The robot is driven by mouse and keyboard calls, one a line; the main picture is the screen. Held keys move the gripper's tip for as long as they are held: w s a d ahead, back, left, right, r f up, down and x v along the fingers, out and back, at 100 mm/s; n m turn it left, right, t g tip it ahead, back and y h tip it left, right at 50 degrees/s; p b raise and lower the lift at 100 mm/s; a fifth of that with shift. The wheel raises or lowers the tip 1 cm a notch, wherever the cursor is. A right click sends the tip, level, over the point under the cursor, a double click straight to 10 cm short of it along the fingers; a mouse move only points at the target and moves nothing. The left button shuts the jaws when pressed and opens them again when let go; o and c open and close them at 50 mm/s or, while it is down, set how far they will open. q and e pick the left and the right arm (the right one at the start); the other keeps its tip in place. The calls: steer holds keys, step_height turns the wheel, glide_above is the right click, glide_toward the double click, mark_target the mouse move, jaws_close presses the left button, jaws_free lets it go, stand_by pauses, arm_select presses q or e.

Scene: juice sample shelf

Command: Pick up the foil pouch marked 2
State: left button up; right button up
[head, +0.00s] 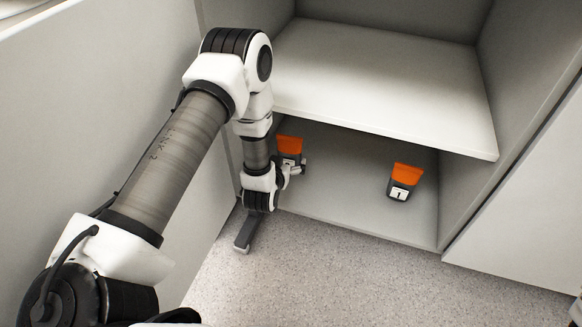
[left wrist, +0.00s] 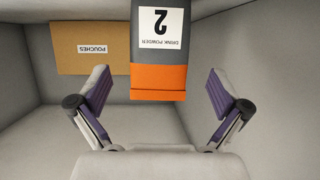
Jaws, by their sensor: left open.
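The foil pouch marked 2 is grey with an orange end and a white label; it shows large at the top middle of the left wrist view (left wrist: 158,77), where its label is upside down. In the head view the pouch (head: 290,145) stands on the left of the lower shelf, its lower part partly hidden by my arm. My left gripper (head: 297,168) is at this pouch. In the left wrist view the open fingers (left wrist: 158,90) show on either side of its orange end, with gaps on both sides. My right gripper is not in view.
A similar pouch marked 1 (head: 405,181) stands to the right on the lower shelf. A brown box labelled POUCHES (left wrist: 85,62) is in the left wrist view. The upper shelf board (head: 385,85) is bare. Cabinet walls close in both sides.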

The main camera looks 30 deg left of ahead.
mark_target(288, 156)
arm_select(q)
steer(key=b+x, duration=0.4)
steer(key=x, duration=0.1)
steer(key=shift+w+f, duration=0.1)
steer(key=shift+f, duration=0.4)
steer(key=shift+w+a, duration=0.1)
steer(key=shift+w, duration=0.25)
steer(key=shift+r, duration=0.15)
steer(key=c, duration=1.3)
steer(key=shift+c, duration=0.2)
